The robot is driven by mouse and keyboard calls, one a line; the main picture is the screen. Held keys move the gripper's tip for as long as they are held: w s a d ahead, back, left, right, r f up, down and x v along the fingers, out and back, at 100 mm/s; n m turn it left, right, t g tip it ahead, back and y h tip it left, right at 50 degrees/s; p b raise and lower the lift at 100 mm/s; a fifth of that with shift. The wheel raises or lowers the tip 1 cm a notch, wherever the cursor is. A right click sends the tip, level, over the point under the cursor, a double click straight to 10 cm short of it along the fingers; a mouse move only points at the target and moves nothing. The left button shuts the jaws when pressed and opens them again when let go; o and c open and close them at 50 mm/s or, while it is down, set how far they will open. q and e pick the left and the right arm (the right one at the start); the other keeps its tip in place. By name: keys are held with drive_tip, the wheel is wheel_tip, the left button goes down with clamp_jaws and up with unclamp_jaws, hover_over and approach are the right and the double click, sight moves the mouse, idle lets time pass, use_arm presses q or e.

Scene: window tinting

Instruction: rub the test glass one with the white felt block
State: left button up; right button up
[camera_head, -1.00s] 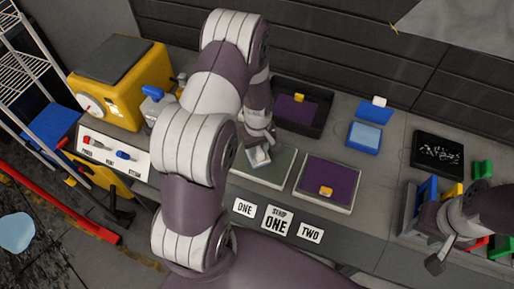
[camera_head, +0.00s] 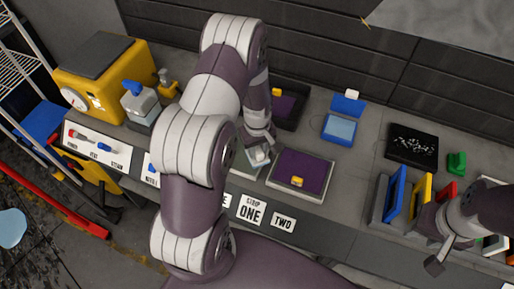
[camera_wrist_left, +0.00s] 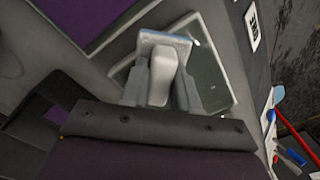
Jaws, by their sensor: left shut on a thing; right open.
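My left gripper (camera_head: 259,150) is shut on the white felt block (camera_wrist_left: 163,78), which shows between its fingers in the left wrist view. The block is over the test glass one (camera_wrist_left: 208,72), a grey-green pane in a pale frame. It looks low at the pane, but I cannot tell for sure whether it touches. In the head view my left arm hides most of this pane, and the gripper is near its right side. My right gripper (camera_head: 449,250) is open, apart from this work, at the front right by the rack.
A second pane with purple film (camera_head: 303,167) and a yellow-handled piece lies just right of the left gripper. Behind are a dark tray (camera_head: 292,120) and a blue box (camera_head: 341,127). A black mat (camera_head: 411,142) and a coloured rack (camera_head: 379,212) stand right.

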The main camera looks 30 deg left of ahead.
use_arm(q)
wheel_tip(320, 180, up, 2)
drive_tip(key=shift+w+d+r+p, duration=0.1)
drive_tip(key=shift+r+p, duration=0.15)
drive_tip(key=shift+p, duration=0.05)
drive_tip(key=shift+a+r+p, duration=0.25)
drive_tip(key=shift+r+p, duration=0.2)
drive_tip(key=shift+r, duration=0.05)
drive_tip(key=shift+a+r+p, duration=0.2)
drive_tip(key=shift+r+p, duration=0.55)
drive_tip(key=shift+r, duration=0.05)
drive_tip(key=shift+d+r+p, duration=0.25)
drive_tip(key=shift+r+p, duration=0.6)
drive_tip(key=shift+r, duration=0.6)
drive_tip(key=shift+s+a, duration=0.1)
drive_tip(key=shift+s, duration=0.1)
drive_tip(key=shift+w, duration=0.1)
drive_tip(key=shift+f, duration=0.1)
